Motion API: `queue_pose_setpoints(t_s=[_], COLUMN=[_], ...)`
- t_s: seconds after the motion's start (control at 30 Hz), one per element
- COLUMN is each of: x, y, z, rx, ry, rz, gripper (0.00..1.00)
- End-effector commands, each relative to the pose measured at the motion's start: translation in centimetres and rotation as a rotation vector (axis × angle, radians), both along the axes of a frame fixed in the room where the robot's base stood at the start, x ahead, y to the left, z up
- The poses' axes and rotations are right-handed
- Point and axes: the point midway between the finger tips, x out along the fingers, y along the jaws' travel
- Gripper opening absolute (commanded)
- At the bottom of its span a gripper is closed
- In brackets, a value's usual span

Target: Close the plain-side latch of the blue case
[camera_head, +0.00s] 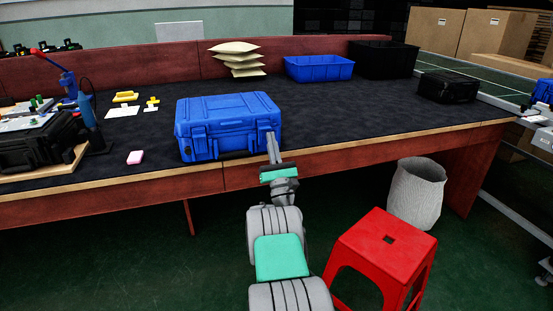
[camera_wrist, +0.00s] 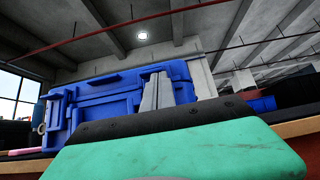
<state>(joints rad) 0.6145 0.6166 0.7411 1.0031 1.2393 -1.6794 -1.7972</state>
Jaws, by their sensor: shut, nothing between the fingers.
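The blue case (camera_head: 225,108) lies on the dark table mat near the front edge, lid down, with its front towards me. It also shows in the wrist view (camera_wrist: 105,98). A left front latch (camera_head: 198,140) is visible. The right front latch (camera_head: 264,130) is partly behind my fingers, and I cannot tell its exact position. I cannot make out which side is plain. My gripper (camera_head: 271,142) is shut and empty, its fingers pointing up at the case's right front. In the wrist view the fingertips (camera_wrist: 157,88) overlap the case front; contact is unclear.
A blue bin (camera_head: 319,68) and a black bin (camera_head: 385,60) stand behind. A red stool (camera_head: 384,250) and a grey basket (camera_head: 416,193) stand on the floor at right.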

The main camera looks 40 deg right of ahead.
Motion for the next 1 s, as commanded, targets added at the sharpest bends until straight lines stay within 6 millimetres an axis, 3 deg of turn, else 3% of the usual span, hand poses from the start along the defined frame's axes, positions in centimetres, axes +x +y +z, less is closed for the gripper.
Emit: queue_pose_setpoints(t_s=[0.43, 1.0], x=[1.6, 1.9], y=[0.3, -0.2], z=[2.5, 2.9], rx=[0.0, 0.0], ry=[0.0, 0.0], rz=[0.015, 0.011], gripper=[0.0, 0.0])
